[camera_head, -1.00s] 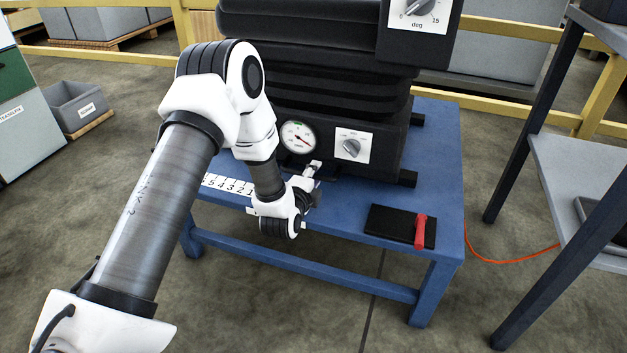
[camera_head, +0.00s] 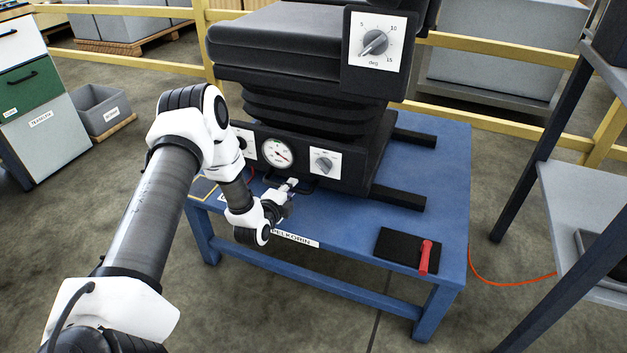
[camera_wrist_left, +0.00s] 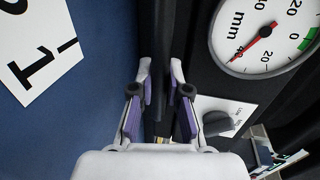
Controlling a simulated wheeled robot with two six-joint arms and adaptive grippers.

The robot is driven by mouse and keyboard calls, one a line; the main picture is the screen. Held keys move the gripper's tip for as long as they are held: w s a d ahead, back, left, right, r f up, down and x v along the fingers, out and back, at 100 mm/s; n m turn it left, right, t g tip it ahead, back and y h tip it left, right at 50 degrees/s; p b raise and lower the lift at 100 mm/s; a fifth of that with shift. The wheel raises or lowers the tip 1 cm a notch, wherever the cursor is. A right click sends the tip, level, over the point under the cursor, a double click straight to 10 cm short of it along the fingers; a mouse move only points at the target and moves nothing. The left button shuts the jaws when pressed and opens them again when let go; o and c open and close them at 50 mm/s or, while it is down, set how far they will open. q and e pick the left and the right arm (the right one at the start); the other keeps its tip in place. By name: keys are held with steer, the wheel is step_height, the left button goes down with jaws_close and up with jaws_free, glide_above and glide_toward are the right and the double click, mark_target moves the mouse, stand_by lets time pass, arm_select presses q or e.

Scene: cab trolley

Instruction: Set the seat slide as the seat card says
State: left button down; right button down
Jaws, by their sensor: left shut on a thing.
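The black seat (camera_head: 275,45) stands on a blue table (camera_head: 440,165), its base on dark rails that show on the right. My left gripper (camera_head: 290,187) is at the seat's lower front edge. In the left wrist view my left gripper (camera_wrist_left: 162,80) is shut on a dark bar (camera_wrist_left: 163,45) under the seat. I cannot make out a readable seat card. My right gripper is out of view.
The seat front carries a round mm gauge (camera_head: 278,152) with a red needle and a knob panel (camera_head: 324,162). A degree dial (camera_head: 375,43) sits above. A black pad (camera_head: 392,245) with a red handle (camera_head: 425,257) lies at the table's front right. A grey shelf stands right.

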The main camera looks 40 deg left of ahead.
arm_select(q)
steer(key=shift+s+a, duration=0.15)
steer(key=shift+a, duration=0.5)
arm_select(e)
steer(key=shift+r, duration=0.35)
arm_select(q)
steer(key=c, duration=1.1)
jaws_free()
steer(key=shift+d, duration=0.15)
steer(key=shift+c, duration=0.2)
steer(key=v, duration=1.2)
